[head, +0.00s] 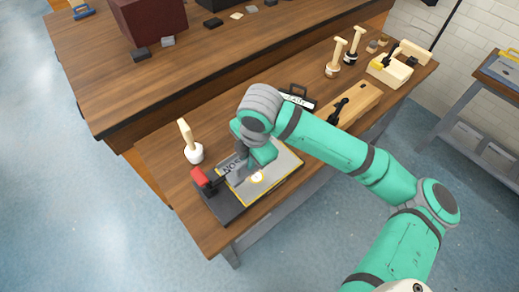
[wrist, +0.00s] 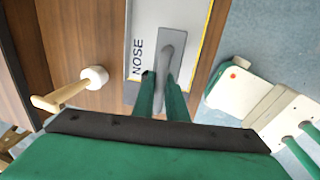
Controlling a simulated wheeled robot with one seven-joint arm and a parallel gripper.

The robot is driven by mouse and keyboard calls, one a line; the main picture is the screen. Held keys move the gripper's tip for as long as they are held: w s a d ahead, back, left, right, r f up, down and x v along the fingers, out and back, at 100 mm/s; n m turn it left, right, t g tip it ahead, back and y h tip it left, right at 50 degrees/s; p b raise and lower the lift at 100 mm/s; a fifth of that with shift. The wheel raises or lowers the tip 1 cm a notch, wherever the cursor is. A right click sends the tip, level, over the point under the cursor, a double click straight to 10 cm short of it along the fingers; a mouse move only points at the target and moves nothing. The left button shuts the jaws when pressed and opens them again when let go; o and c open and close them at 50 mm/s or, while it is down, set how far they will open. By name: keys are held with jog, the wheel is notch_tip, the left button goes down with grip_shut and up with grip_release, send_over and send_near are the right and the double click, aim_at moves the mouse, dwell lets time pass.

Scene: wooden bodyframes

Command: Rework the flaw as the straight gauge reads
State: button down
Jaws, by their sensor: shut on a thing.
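A pale panel (head: 280,165) with a yellow edge and the word NOSE lies in a dark fixture (head: 228,208) at the near left of the bench. A bright, glowing spot (head: 257,177) shows on the panel. The panel also fills the top of the wrist view (wrist: 200,30). My gripper (wrist: 162,85) is over the panel, its green fingers shut on a long grey flat tool (wrist: 170,48). The tool lies over the panel beside the lettering; I cannot tell whether it touches. In the head view my arm hides most of the gripper. I cannot identify the straight gauge.
Farther right are a wooden block (head: 360,102), two similar handled tools (head: 335,60) and a pale wooden stand (head: 389,72). A second bench (head: 200,60) lies behind.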

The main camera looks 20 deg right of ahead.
jog(key=s+a+r, duration=0.2)
jog(key=s, duration=0.6)
jog(key=shift+s+a, duration=0.25)
jog(key=shift+a, duration=0.15)
dwell(0.4)
